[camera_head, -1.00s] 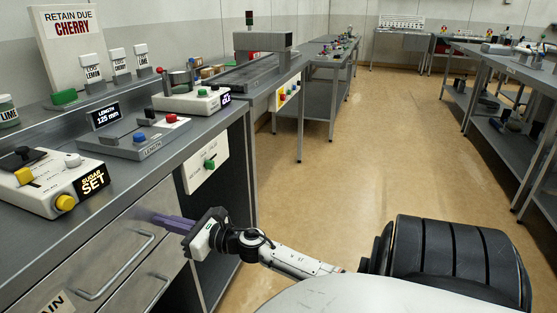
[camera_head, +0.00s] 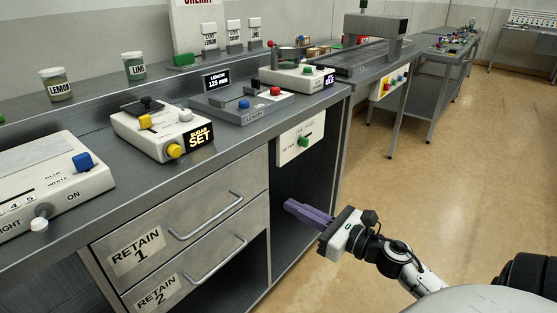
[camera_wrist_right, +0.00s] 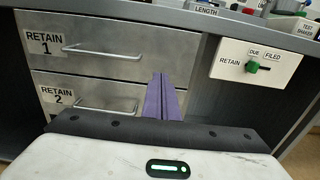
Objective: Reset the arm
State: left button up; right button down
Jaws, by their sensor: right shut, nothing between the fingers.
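My right gripper (camera_head: 306,213) reaches in from the lower right in the head view, in front of the bench and to the right of its drawers. Its purple fingers are together with nothing between them. In the right wrist view the shut fingers (camera_wrist_right: 162,98) point at the bench front, between the drawers and the retain switch panel. They appear apart from both. My left gripper is not in view.
The drawers RETAIN 1 (camera_head: 185,215) and RETAIN 2 (camera_head: 205,268) are closed, with bar handles. A panel with a green switch (camera_head: 301,143) is right of them. The SUGAR SET box (camera_head: 162,132) stands on the bench top. The floor at right (camera_head: 440,150) is clear.

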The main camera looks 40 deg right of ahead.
jog(key=shift+s, duration=0.1)
